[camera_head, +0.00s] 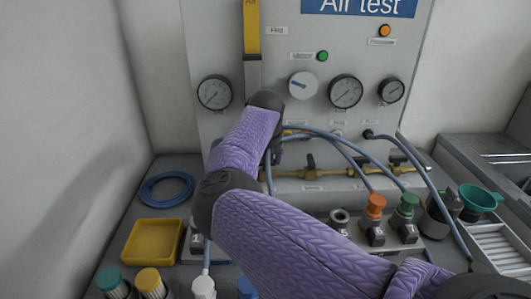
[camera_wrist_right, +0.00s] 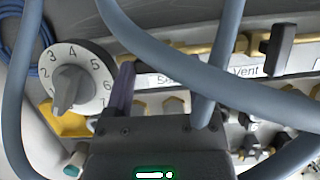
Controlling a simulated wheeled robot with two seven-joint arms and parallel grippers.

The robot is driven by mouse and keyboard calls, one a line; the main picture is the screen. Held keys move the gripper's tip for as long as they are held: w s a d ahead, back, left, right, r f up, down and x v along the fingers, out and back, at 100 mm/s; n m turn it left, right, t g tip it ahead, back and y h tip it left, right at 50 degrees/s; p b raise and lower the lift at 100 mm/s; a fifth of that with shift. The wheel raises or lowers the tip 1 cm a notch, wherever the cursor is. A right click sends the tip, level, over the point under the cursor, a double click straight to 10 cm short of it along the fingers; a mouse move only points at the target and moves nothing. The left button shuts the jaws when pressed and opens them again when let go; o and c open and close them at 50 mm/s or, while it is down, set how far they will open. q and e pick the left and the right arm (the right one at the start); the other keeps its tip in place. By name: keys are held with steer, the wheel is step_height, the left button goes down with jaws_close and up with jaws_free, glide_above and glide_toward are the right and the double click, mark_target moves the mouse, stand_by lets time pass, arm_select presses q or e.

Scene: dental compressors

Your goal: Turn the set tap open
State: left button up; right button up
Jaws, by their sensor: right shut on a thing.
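The set tap is mostly hidden. Beside its partly covered "Se…" label (camera_wrist_right: 164,80) in the right wrist view, my right gripper (camera_wrist_right: 135,92) is shut on what seems to be its handle. My gripper body covers the tap's lower part, so its handle angle cannot be told. In the head view my purple right arm hides this spot on the brass pipe (camera_head: 340,173). The vent tap's black handle (camera_wrist_right: 278,48) stands to the right, above its "Vent" label (camera_wrist_right: 246,71). My left gripper is in neither view.
Blue-grey hoses (camera_head: 345,143) loop close around my right gripper. A numbered dial (camera_wrist_right: 75,78) with a grey knob is at its left. Gauges (camera_head: 346,91) are on the panel above.

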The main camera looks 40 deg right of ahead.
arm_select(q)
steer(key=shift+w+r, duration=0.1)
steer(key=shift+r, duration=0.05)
arm_select(e)
steer(key=shift+n, duration=0.3)
steer(key=o, duration=1)
steer(key=shift+c, duration=0.2)
steer(key=shift+o, duration=1.2)
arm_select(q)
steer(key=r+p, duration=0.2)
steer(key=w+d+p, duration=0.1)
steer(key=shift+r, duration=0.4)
arm_select(e)
steer(key=v, duration=1)
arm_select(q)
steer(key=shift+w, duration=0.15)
arm_select(e)
steer(key=shift+s+d, duration=0.1)
